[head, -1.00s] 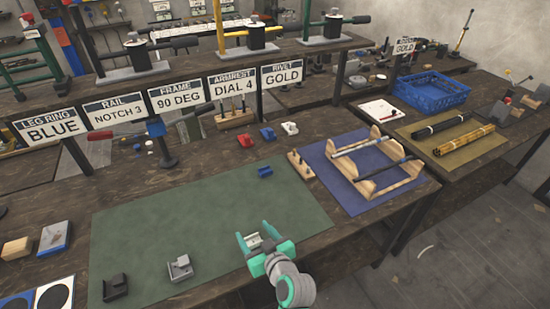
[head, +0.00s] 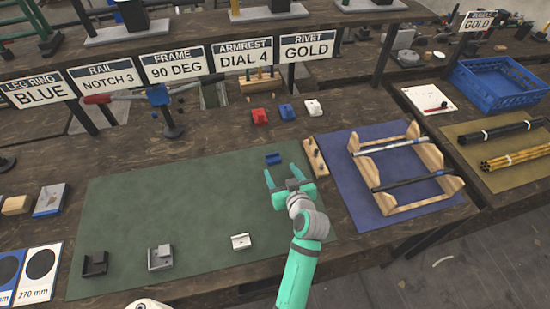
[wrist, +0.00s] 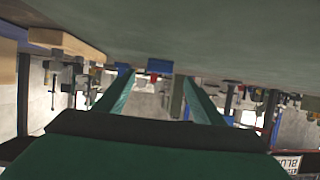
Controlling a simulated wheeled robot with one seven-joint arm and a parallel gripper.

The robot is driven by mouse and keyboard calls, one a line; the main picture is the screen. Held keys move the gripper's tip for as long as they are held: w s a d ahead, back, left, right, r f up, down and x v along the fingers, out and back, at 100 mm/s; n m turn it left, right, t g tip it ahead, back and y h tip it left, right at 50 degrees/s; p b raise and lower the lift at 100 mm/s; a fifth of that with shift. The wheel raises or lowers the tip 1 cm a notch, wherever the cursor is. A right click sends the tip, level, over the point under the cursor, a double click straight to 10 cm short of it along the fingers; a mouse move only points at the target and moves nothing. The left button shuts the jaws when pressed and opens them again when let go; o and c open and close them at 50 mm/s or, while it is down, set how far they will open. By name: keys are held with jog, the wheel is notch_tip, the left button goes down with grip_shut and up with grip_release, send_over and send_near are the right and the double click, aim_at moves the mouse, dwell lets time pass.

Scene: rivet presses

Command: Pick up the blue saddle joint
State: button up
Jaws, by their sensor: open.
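A small blue saddle joint (head: 273,158) lies on the far right part of the green mat (head: 120,205). My gripper (head: 281,173) is open and empty, low over the mat, just on the near side of the blue joint. In the wrist view, which looks upside down, the blue joint (wrist: 160,65) shows ahead between the two open fingers (wrist: 157,78). The fingers are not around it. A second blue piece (head: 287,111) stands behind the mat, between a red piece (head: 260,116) and a white piece (head: 313,107).
A wooden peg block (head: 315,157) stands close to the right of the gripper. Beyond it is a wooden rack (head: 432,156) with rods on a blue mat. Dark grey (head: 95,264), grey (head: 160,257) and white (head: 240,241) fittings lie along the green mat's near side. The mat's middle is clear.

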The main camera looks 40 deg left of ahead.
aim_at(275, 162)
jog(key=shift+x, duration=3.05)
jog(key=shift+r, duration=0.1)
jog(key=c, duration=1.1)
